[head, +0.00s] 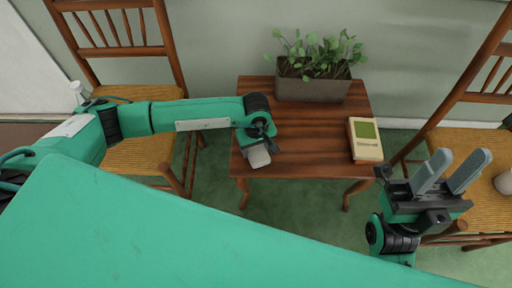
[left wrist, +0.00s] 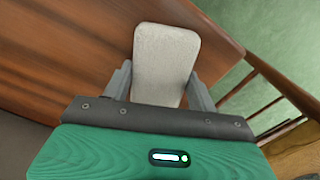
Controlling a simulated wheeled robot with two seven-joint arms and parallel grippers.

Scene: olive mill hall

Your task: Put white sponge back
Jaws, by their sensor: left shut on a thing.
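The white sponge (head: 257,157) is at the front left part of the small wooden table (head: 310,140). My left gripper (head: 262,143) is over that part of the table and shut on the sponge. In the left wrist view, the pale sponge (left wrist: 165,58) sits between the two grey fingers of the left gripper (left wrist: 160,85), with the table top (left wrist: 60,45) behind it. I cannot tell whether the sponge touches the table. My right gripper (head: 453,171) is at the right, its two grey fingers apart with nothing between them.
A planter with a leafy plant (head: 312,87) stands at the back of the table. Wooden chairs stand at left (head: 140,95) and right (head: 470,150). The table's middle is clear.

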